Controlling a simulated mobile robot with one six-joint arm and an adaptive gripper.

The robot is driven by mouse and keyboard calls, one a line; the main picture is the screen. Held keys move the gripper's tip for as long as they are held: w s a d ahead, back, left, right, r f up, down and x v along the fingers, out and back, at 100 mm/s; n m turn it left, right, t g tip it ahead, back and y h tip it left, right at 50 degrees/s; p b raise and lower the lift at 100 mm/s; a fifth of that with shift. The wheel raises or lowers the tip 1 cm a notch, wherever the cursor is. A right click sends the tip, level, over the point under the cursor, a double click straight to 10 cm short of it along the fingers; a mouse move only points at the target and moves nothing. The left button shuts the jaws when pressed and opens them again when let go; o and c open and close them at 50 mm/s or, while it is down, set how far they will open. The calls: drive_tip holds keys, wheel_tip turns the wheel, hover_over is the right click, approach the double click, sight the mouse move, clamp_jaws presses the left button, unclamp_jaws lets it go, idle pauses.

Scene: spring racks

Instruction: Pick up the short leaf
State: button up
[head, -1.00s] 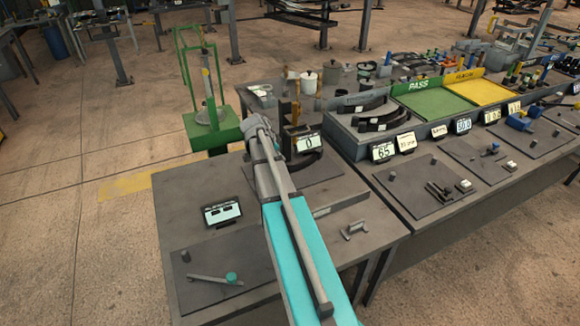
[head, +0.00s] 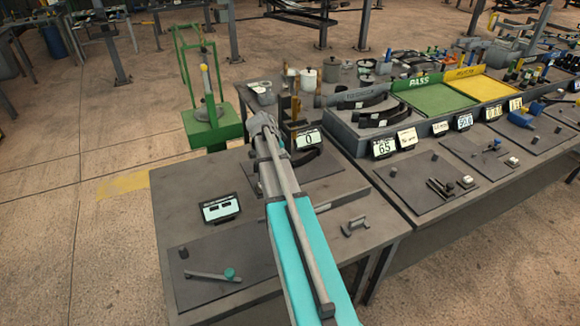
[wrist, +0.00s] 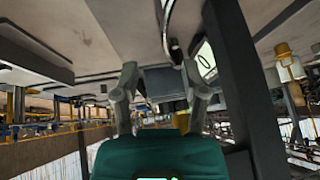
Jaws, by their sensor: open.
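My gripper (wrist: 160,72) is open in the wrist view, one finger on each side of a dark grey block. A dark curved leaf (wrist: 168,28) lies just beyond the fingertips, apart from them, beside the display reading 0 (wrist: 204,62). In the head view a dark leaf (head: 304,157) shows by the same display (head: 308,140), partly hidden behind my arm. My gripper itself is hidden there. Two more dark curved leaves, an upper one (head: 364,102) and a lower one (head: 390,117), lie in the rack tray. I cannot tell which leaf is the short one.
The green PASS tray (head: 435,98) and a yellow tray (head: 480,88) stand right of the rack. A small display (head: 220,208) and a lever on a dark plate (head: 212,276) lie on the near bench. A green stand (head: 207,125) is behind it. A small handle (head: 354,226) lies right of my arm.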

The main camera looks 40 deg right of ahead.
sight(292, 161)
drive_tip(key=shift+b+x, duration=2.05)
drive_tip(key=shift+x, duration=0.7)
drive_tip(key=b+x, duration=0.3)
drive_tip(key=shift+w+d+f, duration=0.1)
drive_tip(key=shift+w+f, duration=0.1)
drive_tip(key=shift+w, duration=0.05)
drive_tip(key=shift+b+x, duration=0.65)
drive_tip(key=shift+x, duration=0.25)
clamp_jaws()
drive_tip(key=shift+r, duration=0.1)
